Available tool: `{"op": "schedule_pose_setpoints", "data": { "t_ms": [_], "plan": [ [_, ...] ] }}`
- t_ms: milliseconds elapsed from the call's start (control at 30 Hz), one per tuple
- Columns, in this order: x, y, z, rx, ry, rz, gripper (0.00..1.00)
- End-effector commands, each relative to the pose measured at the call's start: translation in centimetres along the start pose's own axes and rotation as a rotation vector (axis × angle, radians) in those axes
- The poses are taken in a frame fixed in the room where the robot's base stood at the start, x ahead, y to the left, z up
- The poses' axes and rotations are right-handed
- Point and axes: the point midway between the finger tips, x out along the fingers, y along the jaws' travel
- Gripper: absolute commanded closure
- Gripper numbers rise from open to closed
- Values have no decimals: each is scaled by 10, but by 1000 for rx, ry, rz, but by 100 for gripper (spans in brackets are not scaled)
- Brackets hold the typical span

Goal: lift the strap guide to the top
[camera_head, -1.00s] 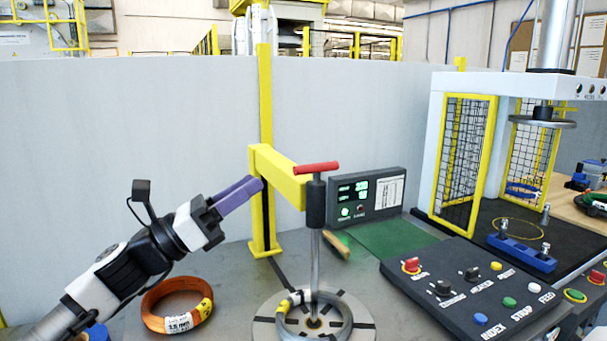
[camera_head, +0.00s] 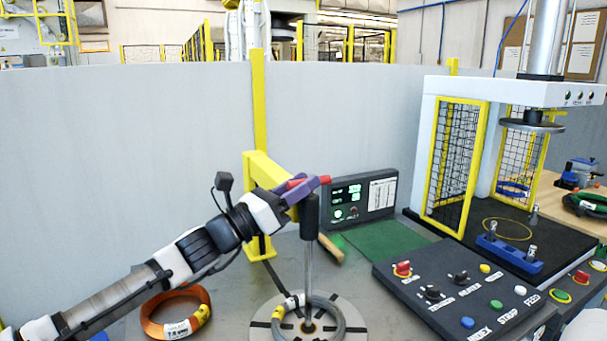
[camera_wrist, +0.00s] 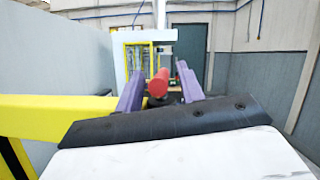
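The strap guide has a red crossbar handle (camera_head: 323,180) on a black sleeve (camera_head: 310,212), at the top of an upright steel rod. My gripper (camera_head: 308,186) is at the handle, with its two purple fingers on either side of the red bar. In the wrist view, the end of the red handle (camera_wrist: 158,84) lies between the fingers of my gripper (camera_wrist: 160,74). Some gap shows, mainly at the right finger, so the gripper looks open around it. The fingers hide part of the handle in the head view.
A yellow post with an arm (camera_head: 262,172) stands close behind my gripper. A wire coil (camera_head: 335,318) lies around the rod's foot on a round plate (camera_head: 262,330). A copper coil (camera_head: 150,325) lies left. A button panel (camera_head: 450,290) and a caged press (camera_head: 428,160) stand right.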

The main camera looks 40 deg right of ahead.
Motion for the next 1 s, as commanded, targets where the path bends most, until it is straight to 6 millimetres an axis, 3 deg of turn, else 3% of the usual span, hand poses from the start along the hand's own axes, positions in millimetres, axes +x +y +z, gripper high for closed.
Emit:
{"op": "schedule_pose_setpoints", "data": {
  "t_ms": [400,700,1000],
  "plan": [
    [9,0,0,0,0,0,62],
    [9,0,0,0,0,0,100],
    [9,0,1,0,-1,0,100]
  ]
}}
